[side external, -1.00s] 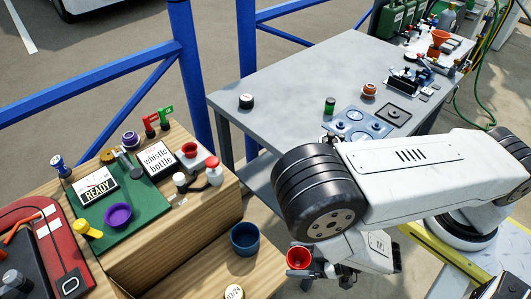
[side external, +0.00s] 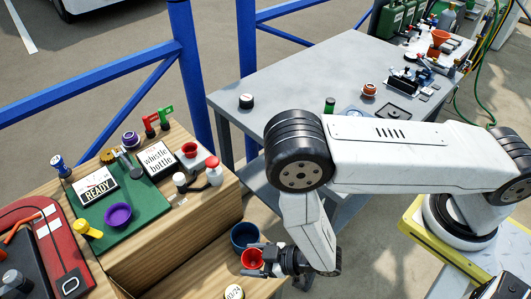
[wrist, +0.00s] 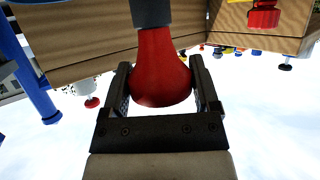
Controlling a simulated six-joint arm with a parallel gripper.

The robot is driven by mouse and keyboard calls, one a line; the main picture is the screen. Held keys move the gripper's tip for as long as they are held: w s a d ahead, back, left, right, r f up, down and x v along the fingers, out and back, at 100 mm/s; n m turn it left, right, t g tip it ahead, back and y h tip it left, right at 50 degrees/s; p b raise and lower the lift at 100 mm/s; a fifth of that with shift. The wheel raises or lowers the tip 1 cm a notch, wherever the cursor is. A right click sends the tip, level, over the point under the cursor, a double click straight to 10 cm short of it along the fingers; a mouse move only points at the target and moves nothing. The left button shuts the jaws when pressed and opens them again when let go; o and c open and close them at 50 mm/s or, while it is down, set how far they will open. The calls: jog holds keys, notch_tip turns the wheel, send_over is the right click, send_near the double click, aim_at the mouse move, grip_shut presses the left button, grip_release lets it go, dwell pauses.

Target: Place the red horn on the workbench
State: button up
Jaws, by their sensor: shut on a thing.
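The red horn (side external: 251,259) is held in my gripper (side external: 258,262), low in front of the wooden console, beside the dark blue cup. Its open red mouth faces up toward the camera. In the wrist view the red horn (wrist: 162,75) sits between both fingers of my gripper (wrist: 163,82), with a dark grey part at its narrow end. The grey workbench (side external: 300,85) stands behind, to the upper right, apart from the horn. My arm hides part of its front edge.
The dark blue cup (side external: 243,234) stands on the lower wooden ledge right beside the gripper. Another red cup-shaped piece (side external: 189,150) is on the upper console. Blue rails (side external: 190,70) stand behind.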

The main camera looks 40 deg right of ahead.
jog(key=shift+w+a+f, duration=0.3)
jog(key=shift+w+f, duration=0.15)
jog(key=shift+f, duration=0.2)
jog(key=shift+w+a+f, duration=0.35)
jog(key=shift+w+f, duration=0.1)
jog(key=shift+f, duration=0.15)
jog(key=shift+w+a+f, duration=0.3)
jog(key=shift+w+f, duration=0.15)
jog(key=shift+f, duration=0.2)
jog(key=shift+w+a+f, duration=0.1)
jog(key=shift+f, duration=0.85)
jog(key=shift+w+a+f, duration=0.1)
jog(key=shift+f, duration=0.8)
jog(key=shift+f, duration=0.1)
jog(key=o, duration=1.2)
jog(key=v, duration=1.2)
